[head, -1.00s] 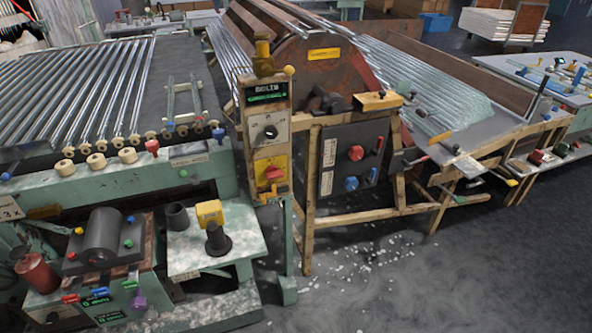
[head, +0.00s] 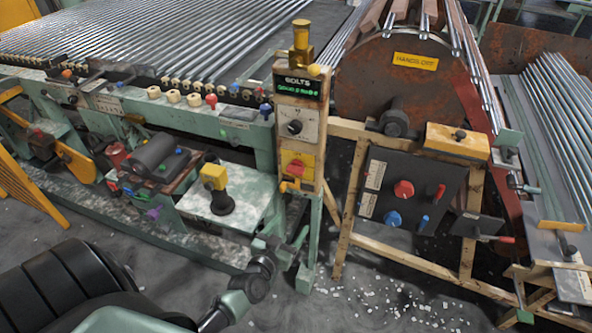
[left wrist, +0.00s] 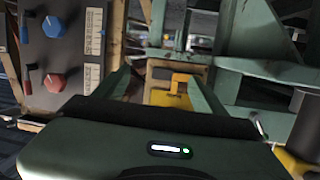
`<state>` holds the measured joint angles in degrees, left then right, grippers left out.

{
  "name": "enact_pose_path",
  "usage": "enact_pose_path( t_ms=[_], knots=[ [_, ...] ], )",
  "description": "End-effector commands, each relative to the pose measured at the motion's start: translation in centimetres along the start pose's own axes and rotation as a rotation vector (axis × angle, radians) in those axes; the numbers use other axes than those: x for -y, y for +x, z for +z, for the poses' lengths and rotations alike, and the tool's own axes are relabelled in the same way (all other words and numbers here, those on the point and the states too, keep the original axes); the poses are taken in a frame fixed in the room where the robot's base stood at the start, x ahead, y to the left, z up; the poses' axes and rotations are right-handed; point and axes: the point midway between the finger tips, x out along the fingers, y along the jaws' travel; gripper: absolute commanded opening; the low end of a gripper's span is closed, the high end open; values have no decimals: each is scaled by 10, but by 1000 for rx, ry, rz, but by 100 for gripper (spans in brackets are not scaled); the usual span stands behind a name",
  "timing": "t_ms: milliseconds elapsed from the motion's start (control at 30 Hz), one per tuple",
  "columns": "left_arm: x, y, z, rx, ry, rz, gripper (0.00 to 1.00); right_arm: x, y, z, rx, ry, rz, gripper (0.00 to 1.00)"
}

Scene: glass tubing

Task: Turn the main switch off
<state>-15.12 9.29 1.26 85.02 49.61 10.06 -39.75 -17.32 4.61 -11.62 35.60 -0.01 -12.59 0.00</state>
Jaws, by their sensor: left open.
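The main switch is likely the red rotary handle (head: 296,168) on a yellow plate (head: 306,160), low on the wooden control post in the head view. A small orange lever (head: 287,186) sticks out below it. My left gripper (head: 284,243) is open and empty, below and in front of the plate, apart from it. In the left wrist view, turned upside down, the open fingers (left wrist: 160,92) frame the yellow plate (left wrist: 160,98) and an orange piece (left wrist: 184,79). The red handle cannot be made out there. My right gripper is not in view.
Above the switch are a black dial (head: 295,127) and a lit green display (head: 297,87). To the right, a dark panel (head: 400,170) carries red and blue knobs. A green bench (head: 240,215) stands left of the post. The floor in front holds scattered white bits.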

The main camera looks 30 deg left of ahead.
Motion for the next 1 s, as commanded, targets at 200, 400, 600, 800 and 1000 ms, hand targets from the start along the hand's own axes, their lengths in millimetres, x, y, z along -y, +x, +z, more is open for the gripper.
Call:
enact_pose_path(
  t_ms=[200,400,600,800,1000],
  knots=[
    [28,3,-102,-192,-36,-79,71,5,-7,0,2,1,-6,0],
    [33,22,-116,-213,-40,-89,71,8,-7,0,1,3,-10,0],
    [35,54,-122,-211,-40,-88,71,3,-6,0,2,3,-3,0],
    [36,75,-124,-209,-39,-87,71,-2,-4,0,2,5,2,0],
    [37,79,-126,-208,-41,-86,71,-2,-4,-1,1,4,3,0]
  ],
)
